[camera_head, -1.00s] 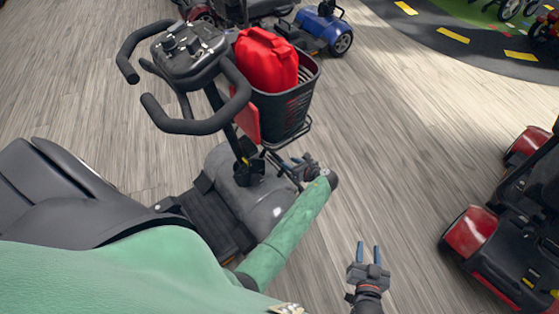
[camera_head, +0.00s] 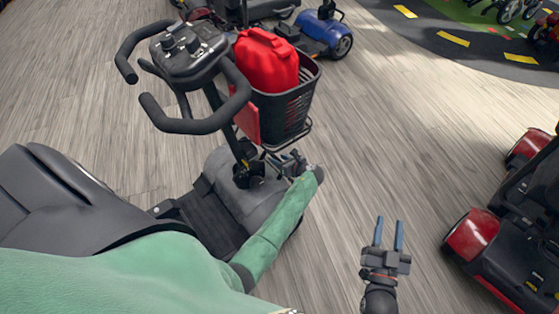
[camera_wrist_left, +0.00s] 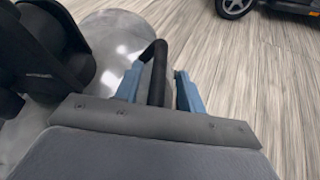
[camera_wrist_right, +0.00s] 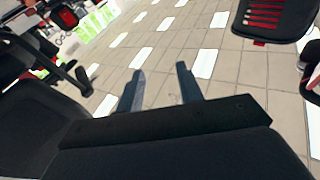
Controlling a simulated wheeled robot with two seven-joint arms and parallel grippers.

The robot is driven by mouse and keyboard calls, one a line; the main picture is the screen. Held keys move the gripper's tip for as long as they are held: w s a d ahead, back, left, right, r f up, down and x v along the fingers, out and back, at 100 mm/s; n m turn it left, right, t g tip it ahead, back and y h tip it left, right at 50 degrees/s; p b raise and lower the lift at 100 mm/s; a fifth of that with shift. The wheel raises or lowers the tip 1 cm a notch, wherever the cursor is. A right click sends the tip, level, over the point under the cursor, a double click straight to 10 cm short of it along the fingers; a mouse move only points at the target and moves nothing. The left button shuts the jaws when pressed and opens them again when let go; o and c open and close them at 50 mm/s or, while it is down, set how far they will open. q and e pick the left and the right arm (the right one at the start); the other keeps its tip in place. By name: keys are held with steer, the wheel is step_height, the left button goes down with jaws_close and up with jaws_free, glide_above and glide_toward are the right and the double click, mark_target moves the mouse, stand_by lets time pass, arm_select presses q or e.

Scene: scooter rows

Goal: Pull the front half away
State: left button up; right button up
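A grey mobility scooter stands at the left in the head view, with black handlebars (camera_head: 192,125), a grey front body (camera_head: 228,190) and a black front basket (camera_head: 285,112). My left gripper (camera_head: 291,163) is at the scooter's front, below the basket. In the left wrist view a black bar (camera_wrist_left: 158,75) runs between the blue fingers of my left gripper (camera_wrist_left: 160,90). The fingers are apart, with gaps showing beside the bar. My right gripper (camera_head: 388,237) is open and empty over the floor; its spread fingers also show in the right wrist view (camera_wrist_right: 160,92).
A red can (camera_head: 267,60) sits in the basket. A black seat (camera_head: 55,200) is behind the front body. A blue scooter (camera_head: 322,30) stands at the back and a red scooter (camera_head: 475,232) at the right. The wood floor (camera_head: 385,130) between them is clear.

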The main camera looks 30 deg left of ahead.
arm_select(q)
steer(key=shift+a+f, duration=0.15)
steer(key=shift+a, duration=0.15)
arm_select(e)
steer(key=shift+r+t, duration=0.3)
steer(key=shift+r, duration=0.4)
arm_select(q)
jaws_close()
steer(key=shift+w, duration=0.1)
